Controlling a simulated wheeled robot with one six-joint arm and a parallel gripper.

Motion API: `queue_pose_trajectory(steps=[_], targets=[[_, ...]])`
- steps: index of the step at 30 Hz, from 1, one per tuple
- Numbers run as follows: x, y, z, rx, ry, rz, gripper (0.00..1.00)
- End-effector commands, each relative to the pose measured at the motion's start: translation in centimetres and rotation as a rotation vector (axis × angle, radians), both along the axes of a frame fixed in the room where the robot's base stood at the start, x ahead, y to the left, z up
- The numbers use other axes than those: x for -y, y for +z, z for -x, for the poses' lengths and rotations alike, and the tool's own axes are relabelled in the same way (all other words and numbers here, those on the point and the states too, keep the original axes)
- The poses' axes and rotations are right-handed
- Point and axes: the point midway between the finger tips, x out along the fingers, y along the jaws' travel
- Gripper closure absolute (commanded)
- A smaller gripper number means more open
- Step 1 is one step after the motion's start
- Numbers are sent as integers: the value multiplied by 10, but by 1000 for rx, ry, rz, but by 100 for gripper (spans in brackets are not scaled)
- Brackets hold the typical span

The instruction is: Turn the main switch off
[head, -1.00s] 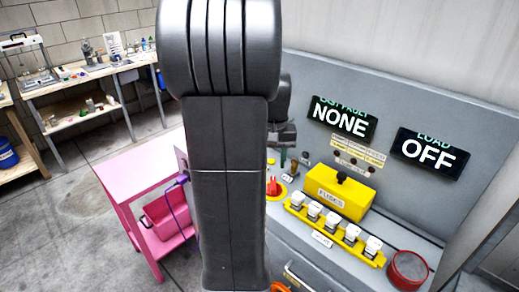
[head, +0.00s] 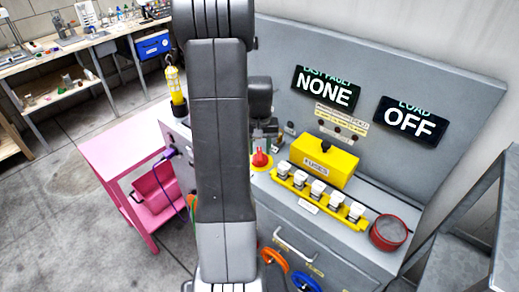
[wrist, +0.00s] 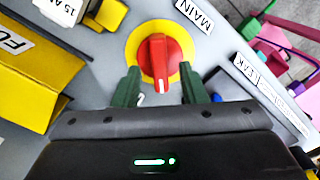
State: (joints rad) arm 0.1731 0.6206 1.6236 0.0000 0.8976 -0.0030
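The main switch (wrist: 158,58) is a red knob on a round yellow plate, with a "MAIN" label beside it. In the wrist view its handle lies nearly along the picture's vertical, with a white mark at the lower end. The switch also shows in the head view (head: 261,160), beside my arm. My gripper (wrist: 160,88) is open, its two green fingers apart on either side of the handle's lower end. Nothing is between them except the view of the knob; I cannot tell whether they touch it. In the head view the gripper is mostly hidden near my arm.
A yellow fuse box (head: 324,162), a yellow rail of white fuses (head: 318,190) and a red round container (head: 388,232) stand right of the switch. Displays read "NONE" (head: 326,92) and "OFF" (head: 410,122). A pink cart (head: 120,165) stands left.

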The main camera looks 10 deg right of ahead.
Motion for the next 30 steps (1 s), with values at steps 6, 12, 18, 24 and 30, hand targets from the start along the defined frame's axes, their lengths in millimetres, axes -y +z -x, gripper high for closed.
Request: queue_pose_trajectory(steps=[6,12,18,24,30], targets=[[0,-14,0,-1,0,0,62],[0,-15,0,0,0,0,62],[0,-15,0,0,0,0,87],[0,-14,0,0,1,0,100],[0,-15,0,0,30,0,100]])
